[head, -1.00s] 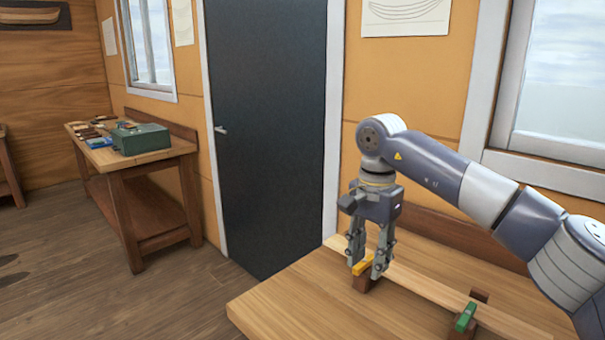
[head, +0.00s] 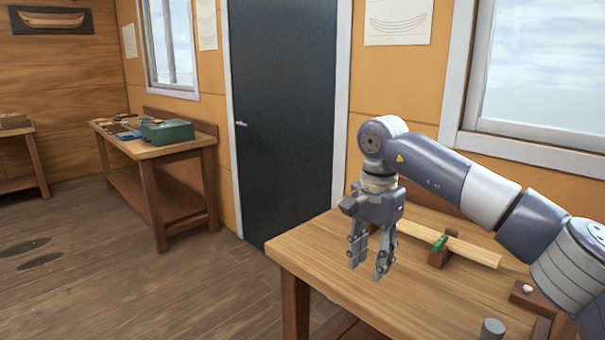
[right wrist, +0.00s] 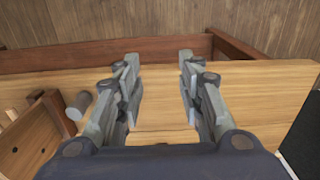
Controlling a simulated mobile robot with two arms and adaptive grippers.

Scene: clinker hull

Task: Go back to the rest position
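My right gripper (head: 370,262) hangs fingers down over the left part of the near workbench (head: 330,262) in the head view. Its two fingers are apart with nothing between them. In the right wrist view the open fingers (right wrist: 160,95) show over bare bench top, near the bench edge. A pale wooden plank (head: 470,250) lies on the bench behind the gripper, with a green piece (head: 440,242) on a dark wooden block (head: 437,258) at it. The gripper hides the plank's left end. My left gripper is not in view.
A dark door (head: 283,110) is behind. Floor at left is clear.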

